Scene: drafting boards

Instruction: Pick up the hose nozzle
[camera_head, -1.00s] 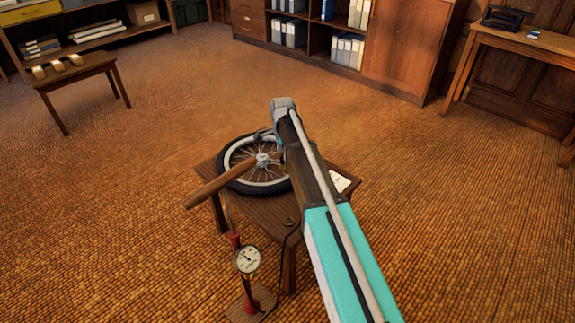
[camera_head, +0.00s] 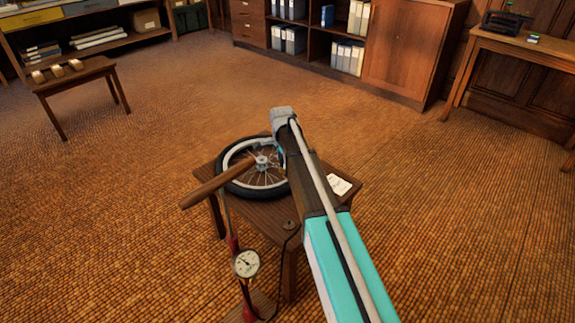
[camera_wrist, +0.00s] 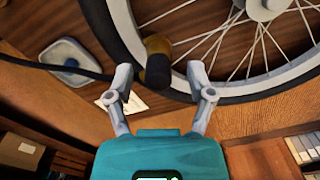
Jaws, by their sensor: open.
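The hose nozzle (camera_wrist: 157,62), a short cylinder with a brass-coloured end and a dark body, shows in the wrist view beside the wheel's tyre. A black hose (camera_wrist: 50,67) runs to it from the left. My gripper (camera_wrist: 160,75) is open, with one fingertip on each side of the nozzle's dark part. A gap shows on the right; I cannot tell whether the left fingertip touches. In the head view my arm hides the nozzle and the fingers. The wheel (camera_head: 238,187) lies flat on a small wooden table (camera_head: 265,214).
A floor pump with a wooden handle (camera_head: 205,188) and gauge (camera_head: 246,263) stands at the table's front left. A white card (camera_head: 340,186) lies at the table's right. A low bench (camera_head: 88,75) and a cabinet (camera_head: 400,45) stand farther back. The floor between is clear.

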